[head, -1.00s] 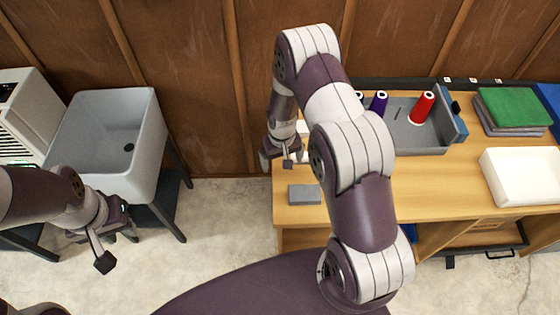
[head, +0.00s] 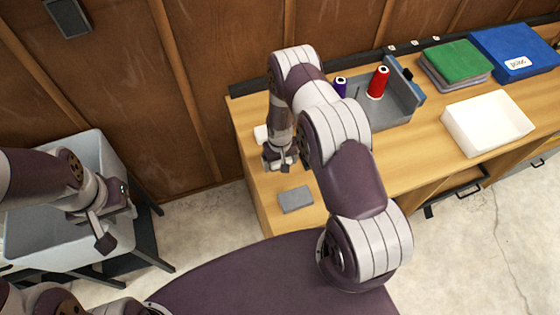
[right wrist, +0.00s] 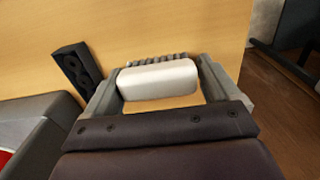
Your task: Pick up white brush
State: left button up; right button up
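The white brush (right wrist: 160,80) lies on the wooden bench top in the right wrist view, with a grey ridged edge along its far side. My right gripper (right wrist: 162,92) is open around it, one finger near each end; I cannot tell whether they touch it. In the head view a small part of the white brush (head: 261,133) shows behind my right gripper (head: 278,162), which is low over the bench's left end. My left gripper (head: 115,222) appears open and empty, in front of the grey sink.
A grey block (head: 295,199) lies near the bench's front left. A grey tray (head: 390,112) holds a red spool (head: 378,82) and a purple spool (head: 340,86). The sink (head: 40,235) is left.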

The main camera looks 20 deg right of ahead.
jog(key=shift+s, duration=0.1)
jog(key=c, duration=0.5)
jog(key=shift+s+d+r, duration=0.1)
jog(key=shift+s+r, duration=0.05)
jog(key=shift+r, duration=0.1)
notch_tip(320, 180, up, 9)
jog(key=shift+r+b, duration=0.15)
jog(key=shift+b, duration=0.95)
pick_arm(q)
jog(key=shift+s+d+f, duration=0.1)
jog(key=shift+s+f, duration=0.1)
jog(key=shift+f, duration=0.8)
pick_arm(e)
jog(key=shift+r, duration=0.2)
jog(key=shift+o, duration=1)
jog(key=shift+c, duration=0.4)
